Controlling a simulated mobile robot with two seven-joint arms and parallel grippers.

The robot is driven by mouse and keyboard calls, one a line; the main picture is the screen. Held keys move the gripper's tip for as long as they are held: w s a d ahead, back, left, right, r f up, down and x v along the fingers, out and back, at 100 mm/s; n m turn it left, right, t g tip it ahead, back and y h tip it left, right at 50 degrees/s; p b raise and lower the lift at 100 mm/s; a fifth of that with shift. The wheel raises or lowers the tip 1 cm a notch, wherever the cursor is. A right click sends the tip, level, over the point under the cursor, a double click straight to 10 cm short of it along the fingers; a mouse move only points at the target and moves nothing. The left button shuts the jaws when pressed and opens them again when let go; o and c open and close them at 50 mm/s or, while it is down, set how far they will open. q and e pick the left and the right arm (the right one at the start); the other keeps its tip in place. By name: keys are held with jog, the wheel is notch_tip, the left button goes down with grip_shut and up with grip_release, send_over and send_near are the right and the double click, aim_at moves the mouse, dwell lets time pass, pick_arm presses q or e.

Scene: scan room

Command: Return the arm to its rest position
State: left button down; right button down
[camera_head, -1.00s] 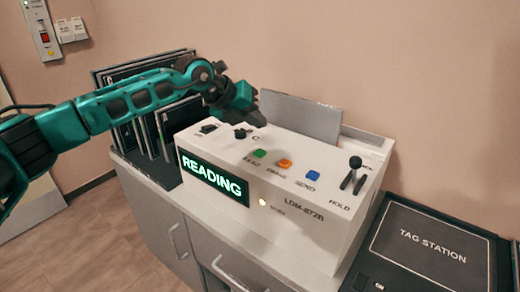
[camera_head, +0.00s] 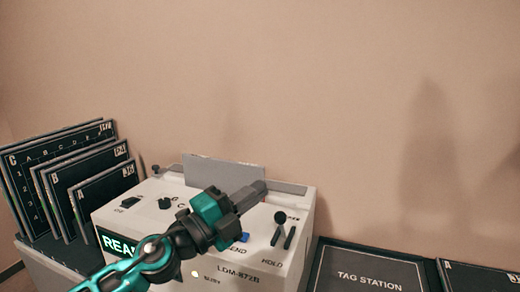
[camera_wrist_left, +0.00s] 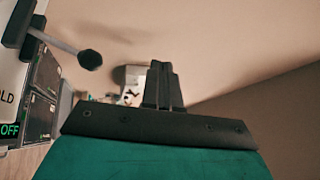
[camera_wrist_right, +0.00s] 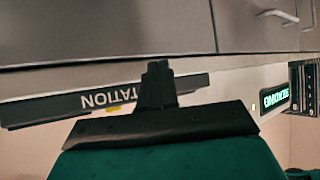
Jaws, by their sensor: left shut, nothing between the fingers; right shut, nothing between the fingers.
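My left arm comes in from the lower left in the head view. Its gripper (camera_head: 256,189) is shut and empty, above the white LDM-672B machine (camera_head: 230,273), and covers part of the button row. In the left wrist view the shut left fingers (camera_wrist_left: 162,85) point at the wall, with the machine's lever (camera_wrist_left: 88,60) to their left. My right gripper is outside the head view. In the right wrist view its fingers (camera_wrist_right: 157,84) are shut and empty, in front of the tag station's edge (camera_wrist_right: 60,108).
Dark lettered plates (camera_head: 65,170) stand in a rack left of the machine. The tag station (camera_head: 368,275) lies to its right, with another dark panel (camera_head: 480,278) beyond. The wall (camera_head: 330,80) is close behind. Grey cabinet fronts (camera_wrist_right: 110,28) show in the right wrist view.

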pick_arm(q)
jog(key=s+a+f+n+y, duration=0.5)
jog(key=a+f+n+y, duration=0.3)
jog(key=n, duration=0.3)
jog(key=s+a+f+n+y, duration=0.4)
jog(key=a+f+n+y, duration=0.45)
jog(key=n, duration=0.25)
jog(key=s+a+f+n+g, duration=0.15)
jog(key=s+f+g, duration=0.35)
jog(key=s, duration=0.6)
jog(key=s+a+f+n+g, duration=0.15)
jog(key=s+f+g, duration=0.4)
jog(key=s, duration=0.55)
jog(key=w+d+f+t+h, duration=0.2)
jog(key=w+d+f+t, duration=0.1)
jog(key=w+f+t, duration=0.5)
jog(key=shift+w+d+f+m, duration=0.25)
jog(key=shift+d+f+m, duration=0.05)
jog(key=shift+f, duration=0.4)
